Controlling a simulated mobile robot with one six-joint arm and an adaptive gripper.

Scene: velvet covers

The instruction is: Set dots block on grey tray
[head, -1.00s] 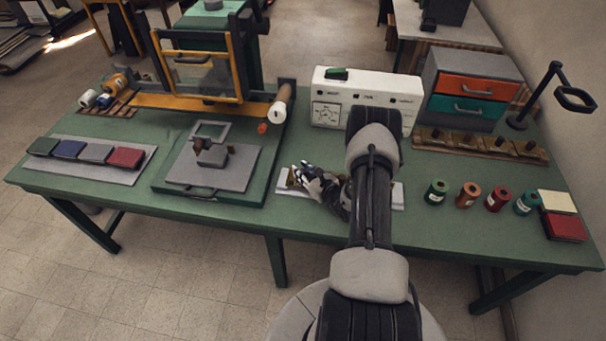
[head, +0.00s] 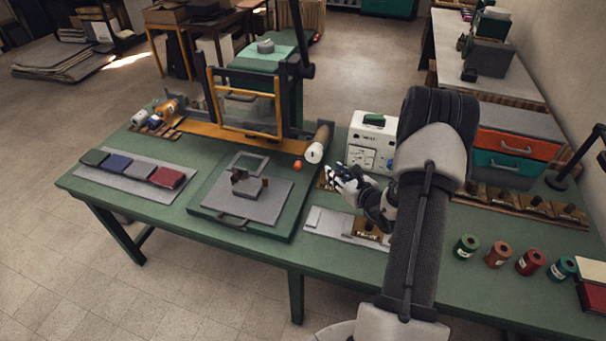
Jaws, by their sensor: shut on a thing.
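My gripper (head: 338,177) is in the head view, right of the press bed. It is shut on a small brownish block (head: 323,182), which is mostly hidden by the fingers. I cannot make out dots on its face. A light grey tray (head: 322,223) lies at the table's front edge, below and in front of my gripper. A brown block with lettering (head: 367,231) sits on its right part, partly beside my arm. The tray's right end is hidden by my arm.
A white control box (head: 372,143) is behind. Dark and red covers (head: 166,178) lie at left. Several spools (head: 498,253) and a brown block rack (head: 487,204) are at right.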

